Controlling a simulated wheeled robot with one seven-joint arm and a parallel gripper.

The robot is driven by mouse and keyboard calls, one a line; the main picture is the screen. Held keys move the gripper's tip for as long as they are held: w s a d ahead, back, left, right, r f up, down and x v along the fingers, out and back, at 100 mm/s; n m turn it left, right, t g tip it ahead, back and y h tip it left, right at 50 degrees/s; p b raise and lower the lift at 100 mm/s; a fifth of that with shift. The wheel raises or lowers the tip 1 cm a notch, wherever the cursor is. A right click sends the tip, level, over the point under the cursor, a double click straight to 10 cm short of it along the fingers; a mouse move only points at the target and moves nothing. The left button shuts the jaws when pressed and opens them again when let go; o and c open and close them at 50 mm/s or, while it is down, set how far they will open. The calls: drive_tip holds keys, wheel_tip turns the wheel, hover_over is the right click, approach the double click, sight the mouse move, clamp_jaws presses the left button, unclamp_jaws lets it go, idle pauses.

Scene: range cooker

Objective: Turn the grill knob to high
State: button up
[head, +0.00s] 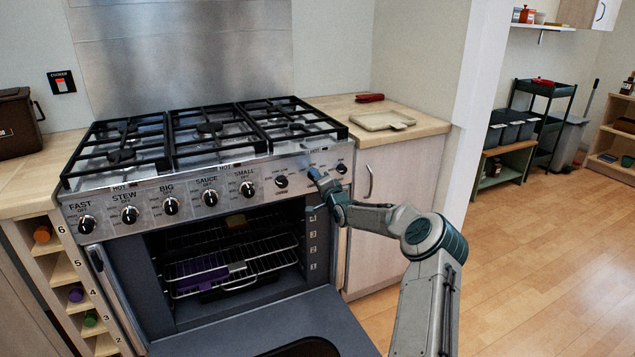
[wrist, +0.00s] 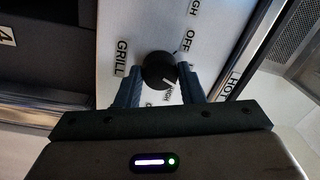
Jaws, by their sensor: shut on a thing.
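The grill knob (wrist: 158,70) is a round black knob on the steel control panel. In the wrist view it lies between the two blue-grey fingers of my gripper (wrist: 160,74), which is shut on it. The word GRILL is printed to its left, OFF at its upper right, and other small markings below it. A pale mark shows at the knob's lower right; the exact setting is hard to read. In the head view my gripper (head: 314,174) reaches the right part of the panel and largely hides the grill knob.
Black knobs stand on both sides, one left (head: 281,181) and one right (head: 341,168). The oven door (head: 260,325) hangs open below, with racks (head: 235,270) inside. Black pan grates (head: 205,135) top the cooker. A counter (head: 400,125) with a board is at right.

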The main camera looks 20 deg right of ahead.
drive_tip(key=shift+m+h+b, duration=0.3)
drive_tip(key=shift+m+b, duration=1.6)
drive_tip(key=shift+m, duration=2)
drive_tip(key=o, duration=1)
drive_tip(key=s+p, duration=0.1)
drive_tip(key=s, duration=1.2)
drive_tip(key=shift+s+f, duration=0.25)
drive_tip(key=shift+s, duration=0.15)
